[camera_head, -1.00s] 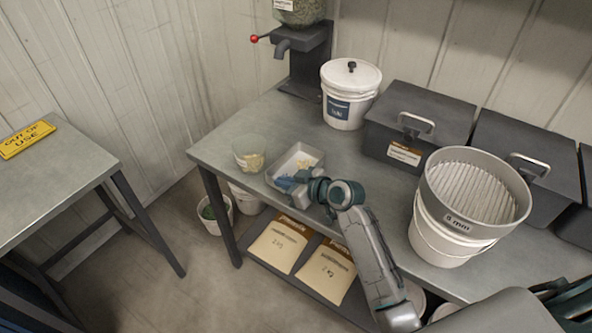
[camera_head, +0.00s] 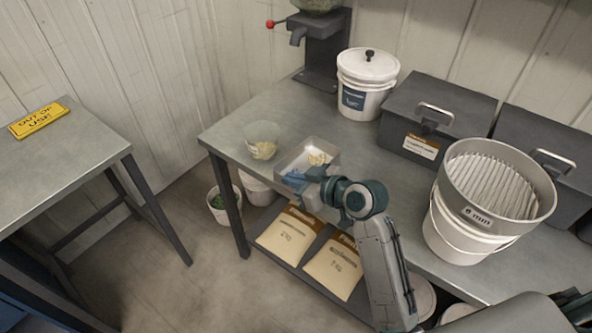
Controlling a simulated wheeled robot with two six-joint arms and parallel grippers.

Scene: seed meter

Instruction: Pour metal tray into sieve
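The metal tray (camera_head: 329,147) is a small grey open box at the left part of the workbench, with pale yellow seeds (camera_head: 318,158) inside. My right gripper (camera_head: 297,179) reaches it from the lower right. Its blue fingers are at the tray's near side and look shut on it, though the wrist partly hides the contact. The tray looks roughly level, at or just above the bench. The sieve (camera_head: 497,187) is a round grey pan with a ribbed floor, marked in mm. It sits on a white bucket (camera_head: 462,237) at the right. My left gripper is out of view.
A clear cup (camera_head: 262,141) with pale seeds stands left of the tray. A lidded white bucket (camera_head: 366,84) and dark lidded boxes (camera_head: 437,121) line the back. Paper bags (camera_head: 290,236) lie on the lower shelf. The bench between tray and sieve is mostly clear.

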